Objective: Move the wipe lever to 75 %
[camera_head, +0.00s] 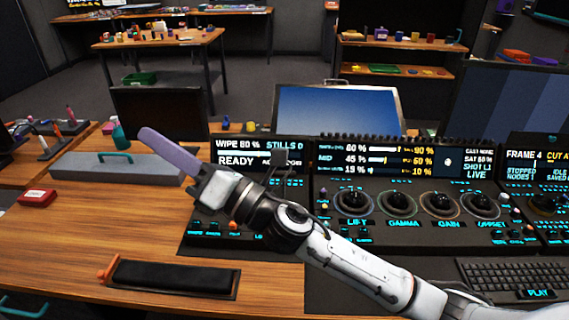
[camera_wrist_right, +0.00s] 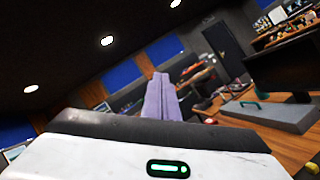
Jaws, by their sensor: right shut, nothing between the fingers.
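My right gripper (camera_head: 152,137) has lilac fingers, shut together and empty, pointing up and left above the left side of the desk. The fingers also show in the right wrist view (camera_wrist_right: 160,80). My right forearm crosses in front of the left part of the console. The small display (camera_head: 245,151) reads WIPE 80 % and READY. I cannot make out the wipe lever for certain; my arm covers much of the panel below the display. A dark grey block on a stem (camera_head: 280,157) shows just above my wrist; I cannot tell whether it is the lever handle. My left gripper is not in view.
The console has several trackballs (camera_head: 354,202) right of my forearm, with a keyboard (camera_head: 510,276) in front. A grey case (camera_head: 118,167) with a teal handle and a red box (camera_head: 37,198) lie on the left. A black pad (camera_head: 172,278) lies at the front. Bare wood lies between.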

